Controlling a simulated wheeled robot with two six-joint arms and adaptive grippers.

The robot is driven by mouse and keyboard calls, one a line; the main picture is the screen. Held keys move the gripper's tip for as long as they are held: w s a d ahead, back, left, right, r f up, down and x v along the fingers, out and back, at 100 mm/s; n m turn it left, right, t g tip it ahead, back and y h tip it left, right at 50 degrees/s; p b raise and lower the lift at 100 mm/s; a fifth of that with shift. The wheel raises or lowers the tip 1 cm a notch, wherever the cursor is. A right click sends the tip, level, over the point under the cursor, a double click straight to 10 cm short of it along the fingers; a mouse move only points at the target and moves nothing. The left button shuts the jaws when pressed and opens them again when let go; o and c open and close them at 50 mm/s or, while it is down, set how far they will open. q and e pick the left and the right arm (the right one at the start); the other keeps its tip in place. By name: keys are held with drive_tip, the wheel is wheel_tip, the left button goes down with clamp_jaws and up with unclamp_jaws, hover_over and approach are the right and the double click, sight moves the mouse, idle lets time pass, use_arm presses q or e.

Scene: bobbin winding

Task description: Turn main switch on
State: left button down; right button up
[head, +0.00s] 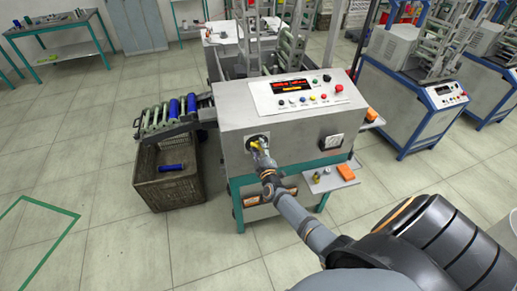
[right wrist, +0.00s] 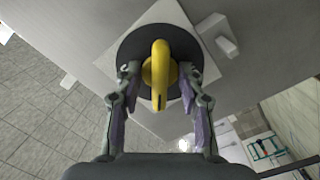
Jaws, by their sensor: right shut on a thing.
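The main switch is a yellow rotary handle on a black disc with a pale square plate, on the front of the grey winding machine (head: 290,125). In the head view the yellow handle (head: 255,144) shows partly behind my right gripper (head: 261,151). In the right wrist view the handle (right wrist: 159,78) stands lengthwise up the picture, between the two fingers of my right gripper (right wrist: 158,72). The fingers are closed on the handle from both sides. My left gripper is not in view.
The control panel (head: 305,92) with a lit display and coloured buttons is above the switch. A small shelf (head: 330,179) with an orange block (head: 346,173) juts out below right. A basket (head: 168,178) stands left of the machine. The floor in front left is clear.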

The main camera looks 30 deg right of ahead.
drive_tip(key=m, duration=0.3)
drive_tip(key=shift+f, duration=0.1)
drive_tip(key=m, duration=0.4)
drive_tip(key=shift+b, duration=0.4)
drive_tip(key=o, duration=1.8)
drive_tip(key=shift+s+a+p, duration=0.2)
drive_tip(key=shift+s+p, duration=0.25)
drive_tip(key=p+v, duration=0.3)
drive_tip(key=v, duration=0.5)
